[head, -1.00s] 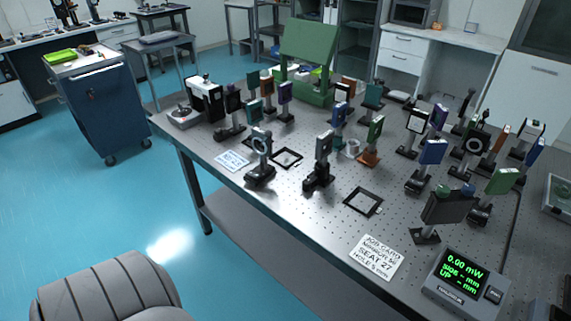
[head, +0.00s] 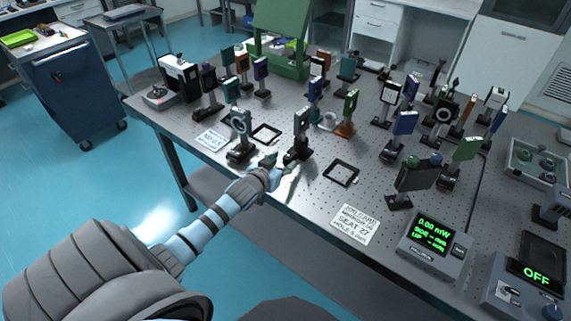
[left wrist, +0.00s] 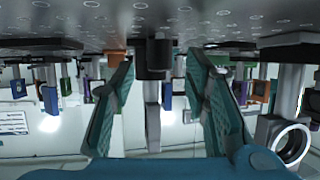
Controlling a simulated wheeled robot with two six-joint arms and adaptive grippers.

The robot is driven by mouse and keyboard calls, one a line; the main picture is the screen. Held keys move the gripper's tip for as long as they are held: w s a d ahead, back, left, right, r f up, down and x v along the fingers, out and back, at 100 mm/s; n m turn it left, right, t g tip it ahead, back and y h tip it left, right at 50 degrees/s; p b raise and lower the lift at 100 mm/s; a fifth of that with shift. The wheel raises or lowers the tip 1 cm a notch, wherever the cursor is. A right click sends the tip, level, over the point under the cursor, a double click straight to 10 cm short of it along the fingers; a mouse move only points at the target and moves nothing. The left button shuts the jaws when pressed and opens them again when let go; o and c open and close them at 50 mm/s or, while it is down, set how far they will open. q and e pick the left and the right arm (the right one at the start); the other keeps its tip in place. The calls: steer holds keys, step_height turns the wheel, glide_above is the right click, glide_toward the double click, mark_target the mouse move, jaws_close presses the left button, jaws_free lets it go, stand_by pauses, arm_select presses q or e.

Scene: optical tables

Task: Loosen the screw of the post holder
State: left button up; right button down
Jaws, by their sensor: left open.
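A black post holder (head: 293,155) with a post and a dark upright mount (head: 301,120) stands near the front edge of the optical table. My left gripper (head: 279,166) is open just in front of this holder, low over the table edge. In the left wrist view, which is upside down, the open teal fingers (left wrist: 165,100) stand either side of the dark holder (left wrist: 153,58), which looks farther off, between them. I see no contact. I cannot make out the holder's screw clearly. My right gripper is not in view.
A ring mount (head: 240,125) stands close by on the left and also shows in the left wrist view (left wrist: 289,142). Black square frames (head: 341,173) (head: 266,134) and a printed card (head: 356,224) lie flat nearby. A power meter (head: 435,245) sits at the right. Several mounts stand behind.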

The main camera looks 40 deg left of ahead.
mark_target(284, 161)
arm_select(q)
steer(key=x, duration=0.3)
steer(key=shift+d+b, duration=0.1)
steer(key=shift+b, duration=0.2)
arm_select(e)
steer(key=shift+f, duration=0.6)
arm_select(q)
steer(key=shift+c, duration=0.3)
jaws_close()
steer(key=shift+s+f+m+h+b, duration=0.1)
steer(key=shift+f+m+h+b, duration=0.05)
steer(key=shift+m+h+b, duration=0.2)
steer(key=m+h+b, duration=0.1)
steer(key=b, duration=0.2)
steer(key=m+h+b, duration=0.1)
steer(key=b, duration=0.2)
steer(key=shift+a+f+t+h+b, duration=0.15)
steer(key=shift+a+t+h+b, duration=0.1)
steer(key=shift+a+t+b, duration=0.1)
steer(key=shift+d+m, duration=0.1)
steer(key=shift+m, duration=0.15)
steer(key=shift+r+h, duration=0.3)
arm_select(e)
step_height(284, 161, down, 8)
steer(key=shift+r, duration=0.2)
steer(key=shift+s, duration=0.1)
